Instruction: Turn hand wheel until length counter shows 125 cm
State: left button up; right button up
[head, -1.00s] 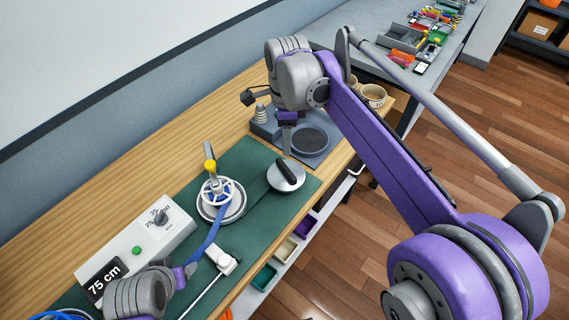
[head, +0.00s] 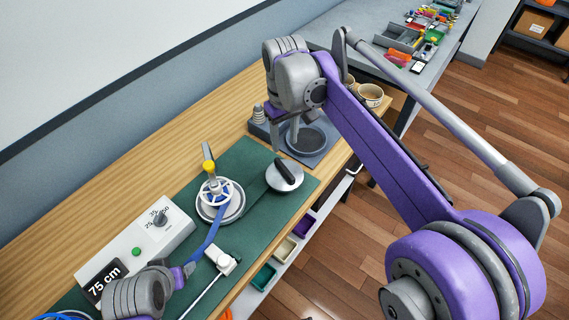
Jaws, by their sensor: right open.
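The length counter (head: 104,281) at the lower left reads 75 cm. A round silver disc with a black grip (head: 285,175) lies on the green mat and looks like the hand wheel. A white spoked reel (head: 218,198) with blue strap and a yellow-topped post stands left of it. My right gripper (head: 280,147) is open and empty, just beyond the silver disc and apart from it; the wrist partly hides it. My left gripper (head: 190,268) is low at the left, beside the blue strap (head: 207,243); its fingers are too unclear to tell their state.
A dark round plate on a grey base (head: 306,140) is behind the silver disc. Cups (head: 370,95) stand at the bench end. Small coloured bins (head: 285,250) hang below the front edge.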

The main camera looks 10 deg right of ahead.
aim_at(285, 168)
notch_tip(285, 168, down, 11)
jog(key=shift+r+b, duration=0.1)
jog(key=shift+b, duration=0.2)
grip_shut()
dwell(0.4)
